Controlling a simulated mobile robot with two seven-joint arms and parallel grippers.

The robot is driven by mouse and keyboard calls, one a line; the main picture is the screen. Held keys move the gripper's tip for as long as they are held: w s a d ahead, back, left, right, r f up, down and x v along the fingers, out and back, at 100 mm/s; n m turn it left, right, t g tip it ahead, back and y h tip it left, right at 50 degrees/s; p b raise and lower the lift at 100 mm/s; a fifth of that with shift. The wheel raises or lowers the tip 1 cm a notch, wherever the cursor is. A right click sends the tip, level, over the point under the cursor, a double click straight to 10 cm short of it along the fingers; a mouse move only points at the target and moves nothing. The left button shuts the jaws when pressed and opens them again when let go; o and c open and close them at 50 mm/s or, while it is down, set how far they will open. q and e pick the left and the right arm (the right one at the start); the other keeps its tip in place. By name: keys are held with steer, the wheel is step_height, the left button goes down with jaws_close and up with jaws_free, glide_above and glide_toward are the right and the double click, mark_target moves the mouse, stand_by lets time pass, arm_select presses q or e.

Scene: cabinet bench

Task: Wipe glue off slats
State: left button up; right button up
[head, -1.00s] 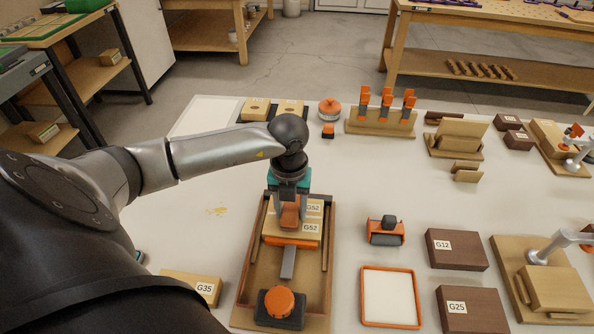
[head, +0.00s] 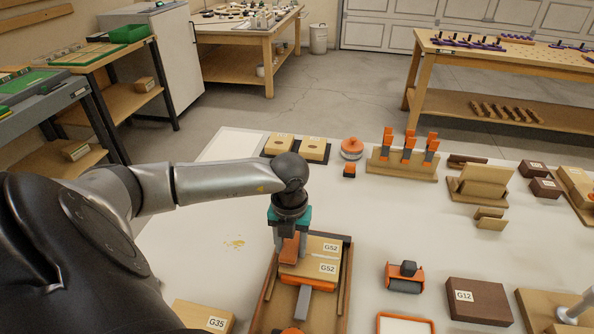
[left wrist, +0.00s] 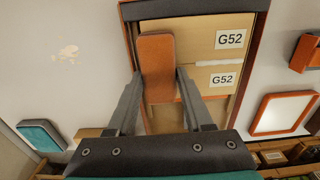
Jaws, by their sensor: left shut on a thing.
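Two pale wooden slats labelled G52 (head: 300,268) lie side by side in a brown wooden frame (head: 344,290). They also show in the left wrist view (left wrist: 190,42), with a thin pale seam between them. My left gripper (head: 288,246) is shut on a rust-orange pad (left wrist: 156,62) and holds it over the left part of the slats, across the seam. I cannot tell whether the pad touches the wood. An orange-edged clamp with a grey bar (head: 302,302) sits at the slats' near side. My right gripper is not in view.
A yellowish smear (head: 233,243) marks the white table left of the frame. To the right are an orange roller (head: 404,278), an orange-rimmed tray (head: 379,323) and a dark block G12 (head: 478,302). Block G35 (head: 190,313) is front left. An orange-handled rack (head: 402,165) stands behind.

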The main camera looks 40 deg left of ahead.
mark_target(336, 262)
arm_select(q)
steer(key=shift+s+a, duration=0.2)
steer(key=shift+a, duration=0.1)
steer(key=shift+w+d, duration=0.1)
steer(key=shift+w, duration=0.05)
steer(key=shift+w+d, duration=0.45)
steer(key=shift+d, duration=0.3)
steer(key=shift+w+d, duration=0.1)
steer(key=shift+d, duration=0.05)
steer(key=shift+d, duration=0.1)
steer(key=shift+w+d+b, duration=0.2)
steer(key=shift+w+d, duration=0.35)
steer(key=shift+d, duration=0.35)
steer(key=shift+w+d+b, duration=0.2)
steer(key=shift+w+d, duration=0.35)
steer(key=shift+d, duration=0.3)
steer(key=shift+d, duration=0.1)
steer(key=shift+w+d, duration=0.55)
steer(key=shift+d, duration=0.3)
steer(key=shift+w+d, duration=0.55)
steer(key=shift+d, duration=0.3)
